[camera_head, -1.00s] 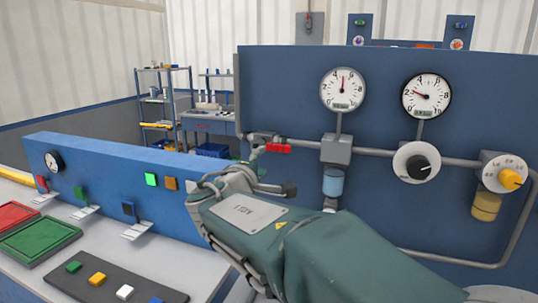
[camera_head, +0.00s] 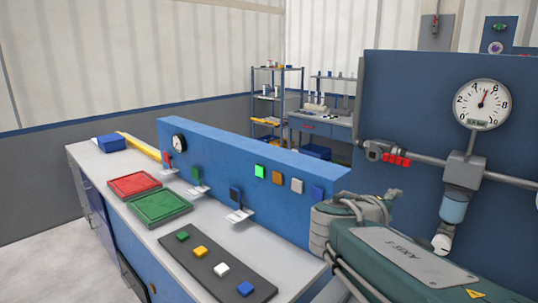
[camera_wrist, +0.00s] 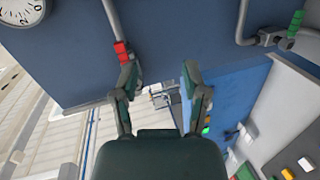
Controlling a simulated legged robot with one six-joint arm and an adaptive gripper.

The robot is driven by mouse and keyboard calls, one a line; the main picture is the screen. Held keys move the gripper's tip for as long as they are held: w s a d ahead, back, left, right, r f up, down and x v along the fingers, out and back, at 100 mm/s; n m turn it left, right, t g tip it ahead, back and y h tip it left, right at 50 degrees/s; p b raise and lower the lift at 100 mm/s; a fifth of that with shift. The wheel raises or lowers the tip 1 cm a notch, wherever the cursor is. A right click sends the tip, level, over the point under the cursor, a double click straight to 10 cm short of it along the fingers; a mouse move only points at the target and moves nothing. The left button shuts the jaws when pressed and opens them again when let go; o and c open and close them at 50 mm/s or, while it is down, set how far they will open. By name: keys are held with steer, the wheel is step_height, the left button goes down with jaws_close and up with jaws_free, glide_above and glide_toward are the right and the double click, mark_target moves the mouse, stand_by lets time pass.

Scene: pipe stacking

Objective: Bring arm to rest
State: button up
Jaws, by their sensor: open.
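My arm, with a grey wrist and a dark green cover (camera_head: 400,260), reaches in from the lower right of the head view. My gripper's fingers are mostly hidden there behind the arm. In the wrist view my gripper (camera_wrist: 160,76) is open, with two dark fingers apart and nothing between them. The red valve handle (camera_wrist: 121,52) appears just beyond the left finger in that view. It also shows in the head view (camera_head: 397,160) on the grey pipe of the blue panel (camera_head: 400,90). I cannot tell the gap between finger and handle.
A bench (camera_head: 110,165) holds a red tray (camera_head: 135,185), a green tray (camera_head: 159,207) and a dark mat (camera_head: 215,268) with small coloured blocks. A low blue board (camera_head: 230,160) stands along it. A round gauge (camera_head: 482,104) is on the panel. Open floor (camera_head: 60,240) lies left.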

steer(key=s+f+m+g+y, duration=0.4)
steer(key=s+f+y, duration=0.1)
steer(key=s+f, duration=0.5)
steer(key=s+a+f+m+y, duration=0.3)
steer(key=s+a+f+y, duration=0.2)
steer(key=s+a, duration=0.4)
steer(key=shift+a+f+y, duration=0.15)
steer(key=shift+a+y, duration=0.05)
steer(key=shift+y, duration=0.7)
steer(key=shift+s+d, duration=0.1)
steer(key=shift+s, duration=0.05)
